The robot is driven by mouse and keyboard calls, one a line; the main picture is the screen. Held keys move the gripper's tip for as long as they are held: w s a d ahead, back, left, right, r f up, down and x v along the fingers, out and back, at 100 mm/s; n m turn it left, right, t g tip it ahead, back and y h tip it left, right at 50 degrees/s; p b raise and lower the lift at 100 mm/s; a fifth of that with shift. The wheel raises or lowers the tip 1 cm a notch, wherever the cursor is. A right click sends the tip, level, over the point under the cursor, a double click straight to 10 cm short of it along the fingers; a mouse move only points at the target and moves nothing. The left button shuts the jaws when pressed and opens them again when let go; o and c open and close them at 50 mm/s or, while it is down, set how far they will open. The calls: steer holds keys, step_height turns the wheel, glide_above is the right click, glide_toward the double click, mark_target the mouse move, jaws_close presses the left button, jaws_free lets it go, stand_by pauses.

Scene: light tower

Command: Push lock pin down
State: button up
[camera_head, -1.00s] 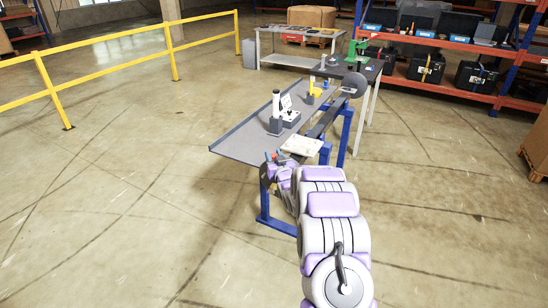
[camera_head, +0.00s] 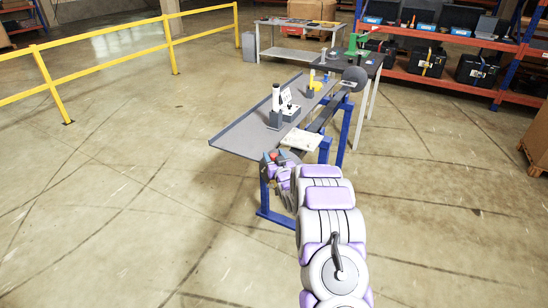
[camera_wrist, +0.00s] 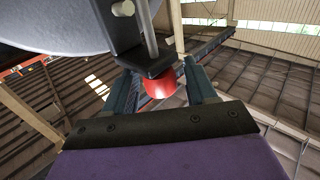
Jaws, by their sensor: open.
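In the wrist view, a red cylindrical cap (camera_wrist: 160,86), seemingly the lock pin's end, sits at a black bracket (camera_wrist: 145,60) with a metal rod (camera_wrist: 149,20) rising from it. My gripper (camera_wrist: 161,68) is open. Its two fingers stand on either side of the red cap and bracket end, with a visible gap on the right; contact on the left cannot be told. In the head view, my gripper (camera_head: 275,158) is at the near end of the grey bench (camera_head: 240,138), low beside its edge.
A large grey disc (camera_wrist: 45,22) is close at the upper left in the wrist view. A yellow railing (camera_head: 115,45) stands left, with open floor between.

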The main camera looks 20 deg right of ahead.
steer(key=shift+s, duration=0.15)
steer(key=s+a+p, duration=0.2)
steer(key=s, duration=1.5)
steer(key=shift+p, duration=0.35)
steer(key=shift+w+f, duration=0.1)
steer(key=s+a+r+g, duration=0.4)
steer(key=s+a+g, duration=0.2)
steer(key=s, duration=0.9)
steer(key=s+a+r+n+g+y, duration=0.1)
steer(key=s+a+r+g, duration=0.4)
steer(key=s, duration=1)
steer(key=s+a+r+g+y, duration=0.1)
steer(key=s+a+r+g, duration=0.4)
steer(key=s, duration=1)
steer(key=a+g, duration=0.3)
steer(key=a, duration=0.2)
steer(key=shift+s+g, duration=0.25)
steer(key=shift+g, duration=0.05)
